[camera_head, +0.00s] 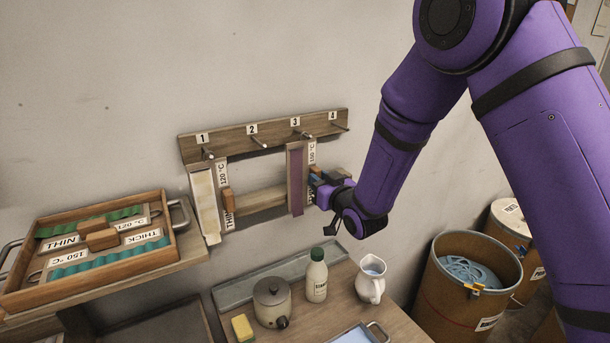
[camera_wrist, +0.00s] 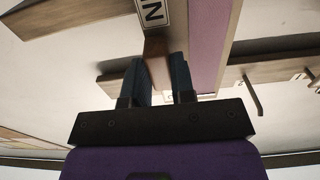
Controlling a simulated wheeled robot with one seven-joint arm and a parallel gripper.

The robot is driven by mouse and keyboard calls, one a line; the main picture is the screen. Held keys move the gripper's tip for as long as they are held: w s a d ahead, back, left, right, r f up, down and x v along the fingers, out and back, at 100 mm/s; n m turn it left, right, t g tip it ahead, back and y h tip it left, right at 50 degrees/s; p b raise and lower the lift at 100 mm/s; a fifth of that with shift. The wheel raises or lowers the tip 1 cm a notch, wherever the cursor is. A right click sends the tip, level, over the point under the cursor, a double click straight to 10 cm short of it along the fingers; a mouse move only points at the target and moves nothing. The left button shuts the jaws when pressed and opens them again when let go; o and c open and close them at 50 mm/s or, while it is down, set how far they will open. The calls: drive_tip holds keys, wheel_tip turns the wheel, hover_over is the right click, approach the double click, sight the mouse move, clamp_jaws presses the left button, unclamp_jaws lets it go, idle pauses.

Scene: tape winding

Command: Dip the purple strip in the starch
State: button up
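The purple strip (camera_head: 297,181) hangs upright against a board below peg 3 of the wall rack (camera_head: 228,142). It also shows as a purple band in the wrist view (camera_wrist: 207,50). My gripper (camera_head: 318,182) is at the strip's right edge. In the wrist view my gripper (camera_wrist: 159,75) has its two dark fingers on either side of a wooden handle (camera_wrist: 156,48) next to the strip, seemingly closed on it. A white bottle with a green cap (camera_head: 316,276) has a label that appears to begin with "STAR". A white jug (camera_head: 371,281) holds pale liquid.
A pale strip (camera_head: 204,203) hangs below peg 1. A wooden tray (camera_head: 125,269) with labelled boards sits at left. A long grey trough (camera_head: 233,292), pot (camera_head: 271,301), yellow sponge (camera_head: 242,327) and blue tray (camera_head: 352,336) are on the lower table. Drums stand at right.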

drive_tip(key=shift+c, duration=1.2)
drive_tip(key=shift+r, duration=0.55)
drive_tip(key=v, duration=0.6)
drive_tip(key=shift+s, duration=0.15)
drive_tip(key=shift+d, duration=0.15)
idle(0.4)
